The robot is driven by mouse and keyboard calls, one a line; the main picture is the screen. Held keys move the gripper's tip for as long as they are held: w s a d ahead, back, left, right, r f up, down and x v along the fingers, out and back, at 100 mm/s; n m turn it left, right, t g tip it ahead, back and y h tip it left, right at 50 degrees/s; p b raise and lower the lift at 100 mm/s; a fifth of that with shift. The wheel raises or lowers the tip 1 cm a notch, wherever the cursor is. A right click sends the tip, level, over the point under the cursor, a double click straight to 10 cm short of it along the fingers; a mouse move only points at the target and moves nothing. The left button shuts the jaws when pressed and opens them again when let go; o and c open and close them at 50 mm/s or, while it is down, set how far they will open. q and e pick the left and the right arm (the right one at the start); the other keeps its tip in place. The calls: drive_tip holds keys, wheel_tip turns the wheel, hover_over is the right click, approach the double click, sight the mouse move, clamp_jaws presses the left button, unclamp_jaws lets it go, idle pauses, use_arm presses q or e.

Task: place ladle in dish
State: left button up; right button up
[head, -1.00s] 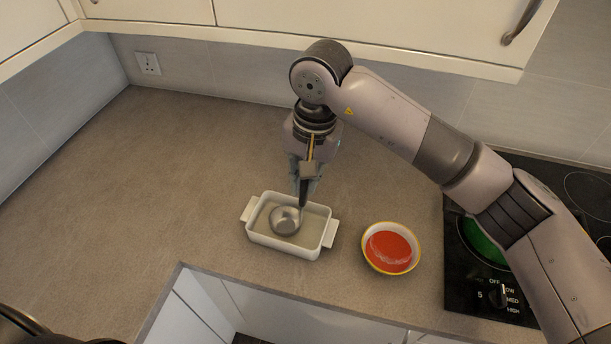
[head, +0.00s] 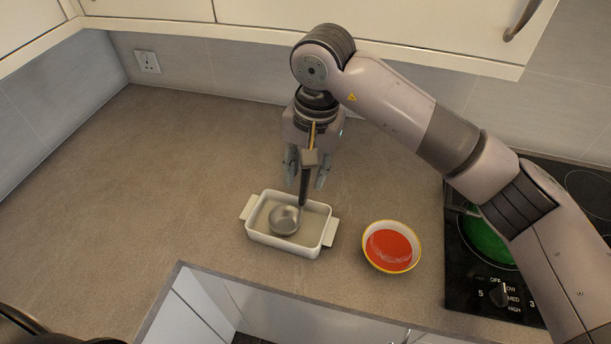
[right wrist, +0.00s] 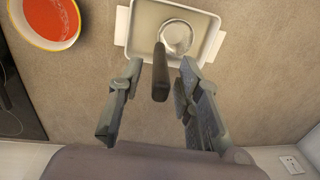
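The white rectangular dish (head: 262,236) with two side handles stands on the counter. The ladle (head: 285,220) has its metal bowl inside the dish, and its dark handle rises steeply toward my right gripper. My right gripper (head: 306,184) is above the back of the dish with its fingers spread. In the right wrist view the ladle (right wrist: 160,76) has its handle between the open fingers of the gripper (right wrist: 150,108), with gaps on both sides. The dish also shows there (right wrist: 207,38). My left gripper is not in view.
A yellow-rimmed bowl with red contents (head: 391,247) stands right of the dish. A black stove (head: 470,285) with a green item on it is farther right. The counter to the left is clear. Cabinets hang above the back wall.

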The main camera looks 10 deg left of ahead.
wheel_tip(320, 180, up, 10)
drive_tip(key=d+b, duration=0.1)
drive_tip(key=b, duration=0.2)
drive_tip(key=shift+r, duration=0.25)
drive_tip(key=shift+s, duration=0.1)
